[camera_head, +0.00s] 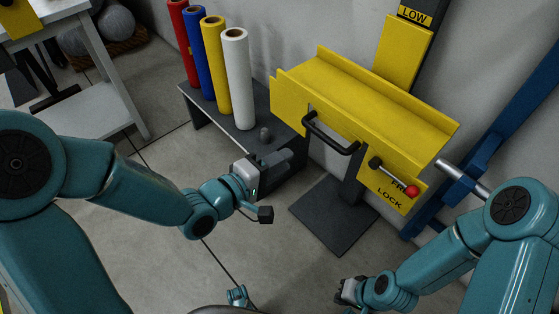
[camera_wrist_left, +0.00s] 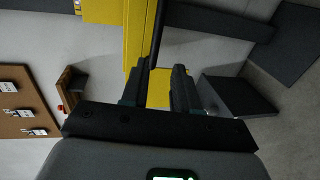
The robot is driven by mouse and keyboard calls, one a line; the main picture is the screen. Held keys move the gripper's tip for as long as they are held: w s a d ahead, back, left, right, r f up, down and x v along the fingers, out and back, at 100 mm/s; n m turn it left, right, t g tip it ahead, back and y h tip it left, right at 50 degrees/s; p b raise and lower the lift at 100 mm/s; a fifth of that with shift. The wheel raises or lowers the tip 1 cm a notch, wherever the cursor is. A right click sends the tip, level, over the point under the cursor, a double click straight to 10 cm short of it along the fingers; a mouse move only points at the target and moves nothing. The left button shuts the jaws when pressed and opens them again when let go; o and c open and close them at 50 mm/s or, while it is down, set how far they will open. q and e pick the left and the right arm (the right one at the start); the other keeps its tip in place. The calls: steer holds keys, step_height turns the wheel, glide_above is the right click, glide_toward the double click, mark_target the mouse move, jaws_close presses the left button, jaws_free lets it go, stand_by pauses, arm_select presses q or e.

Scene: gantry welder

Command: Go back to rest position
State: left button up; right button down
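My left gripper (camera_head: 284,158) shows in the head view beside the dark bench and to the left of the yellow welder beam. In the left wrist view its two dark fingers (camera_wrist_left: 161,72) stand apart, with a gap that shows yellow behind it. No object is seen held between them. My right gripper (camera_head: 347,291) is low in the head view, at the end of the right arm. It is small and partly turned away, so its opening cannot be told.
A yellow beam (camera_head: 365,95) with a black handle (camera_head: 331,136) and a red-knobbed lever (camera_head: 411,190) stands on a dark foot plate (camera_head: 333,216). Coloured cylinders (camera_head: 216,66) stand on a dark bench (camera_head: 203,104). A white table (camera_head: 93,104) is at left.

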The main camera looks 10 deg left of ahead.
stand_by(0.3)
arm_select(q)
step_height(320, 180, down, 16)
steer(key=s+a+n+g+y, duration=0.1)
steer(key=s+n+g+y, duration=0.1)
steer(key=s+g+y, duration=0.15)
steer(key=s+a+f+m+g+y, duration=0.25)
steer(key=s+f+m+g, duration=0.65)
steer(key=s+f, duration=0.5)
step_height(320, 180, up, 24)
steer(key=m+p, duration=0.1)
steer(key=p, duration=2.3)
steer(key=shift+m+h, duration=0.4)
